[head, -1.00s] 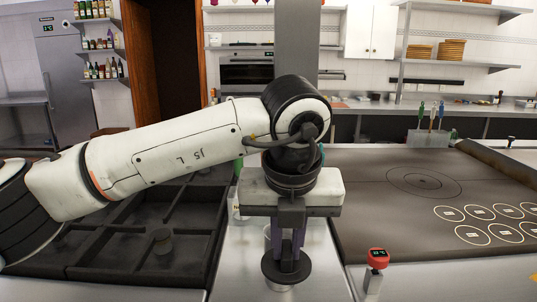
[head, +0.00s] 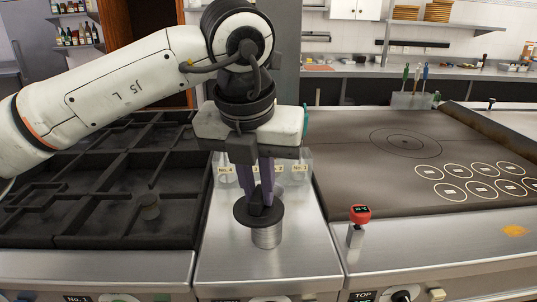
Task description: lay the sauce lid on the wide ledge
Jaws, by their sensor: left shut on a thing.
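My left gripper (head: 262,190) points down over the steel strip between the grill and the griddle. It is shut on the sauce lid (head: 243,215), a dark round disc, by the knob at its middle. A ribbed metal pot (head: 266,237) stands on the strip directly under the lid; the lid hides its top, and I cannot tell how large the gap is. The bare steel strip (head: 235,270) runs to the front edge; which surface is the wide ledge is not marked. My right gripper is not in view.
Clear containers (head: 300,168) with number labels stand behind my gripper, partly hidden. A red-topped probe (head: 360,214) stands on the griddle's front edge. The dark slatted grill (head: 100,190) lies left, holding a small cylinder (head: 149,207). The griddle (head: 370,175) lies right.

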